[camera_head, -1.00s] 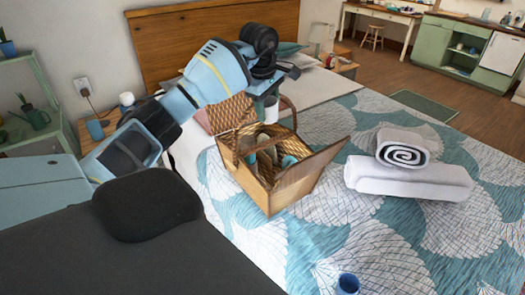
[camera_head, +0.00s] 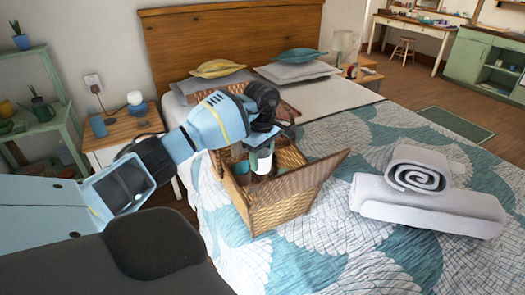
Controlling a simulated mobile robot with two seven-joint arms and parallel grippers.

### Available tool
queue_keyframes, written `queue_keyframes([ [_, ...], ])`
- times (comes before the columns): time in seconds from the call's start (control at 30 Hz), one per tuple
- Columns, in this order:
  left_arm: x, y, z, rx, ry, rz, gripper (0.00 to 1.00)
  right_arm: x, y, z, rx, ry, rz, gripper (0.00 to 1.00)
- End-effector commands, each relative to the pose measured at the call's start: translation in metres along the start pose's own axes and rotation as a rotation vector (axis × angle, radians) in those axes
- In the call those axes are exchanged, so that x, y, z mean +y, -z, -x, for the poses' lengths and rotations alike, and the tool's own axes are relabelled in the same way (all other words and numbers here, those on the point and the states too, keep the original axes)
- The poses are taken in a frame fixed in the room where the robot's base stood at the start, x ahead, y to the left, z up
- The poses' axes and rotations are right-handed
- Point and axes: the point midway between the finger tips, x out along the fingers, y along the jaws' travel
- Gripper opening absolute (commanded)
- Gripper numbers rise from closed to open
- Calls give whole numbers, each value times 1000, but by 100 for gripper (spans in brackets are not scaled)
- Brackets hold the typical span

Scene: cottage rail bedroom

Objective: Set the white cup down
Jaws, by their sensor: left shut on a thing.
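My left gripper (camera_head: 260,149) is shut on the white cup (camera_head: 263,163). The cup looks upright and shows at the opening of the wicker picnic basket (camera_head: 285,208) on the bed. I cannot tell whether the cup touches anything in the basket. The gripper and cup hide part of the inside. A teal item (camera_head: 241,169) shows inside the basket to the left of the cup. My right gripper is not in view.
The basket's open lid flap (camera_head: 318,178) sticks out to the right. White folded and rolled towels (camera_head: 430,205) lie on the patterned bedspread (camera_head: 345,250). Pillows (camera_head: 297,72) rest by the wooden headboard (camera_head: 230,35). A nightstand (camera_head: 125,130) stands left of the bed.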

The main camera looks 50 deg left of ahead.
Motion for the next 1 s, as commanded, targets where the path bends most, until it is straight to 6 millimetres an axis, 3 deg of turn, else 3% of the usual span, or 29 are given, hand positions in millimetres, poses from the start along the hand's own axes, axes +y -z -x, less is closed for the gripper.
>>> queue_keyframes([
  [0.3, -1, -2, -75, -3, 6, 0, 28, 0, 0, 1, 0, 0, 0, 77],
  [0.5, -1, -1, -113, -2, 4, -1, 28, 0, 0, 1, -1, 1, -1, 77],
  [1.0, -1, -2, -141, -3, 4, -1, 28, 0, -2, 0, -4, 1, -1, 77],
])
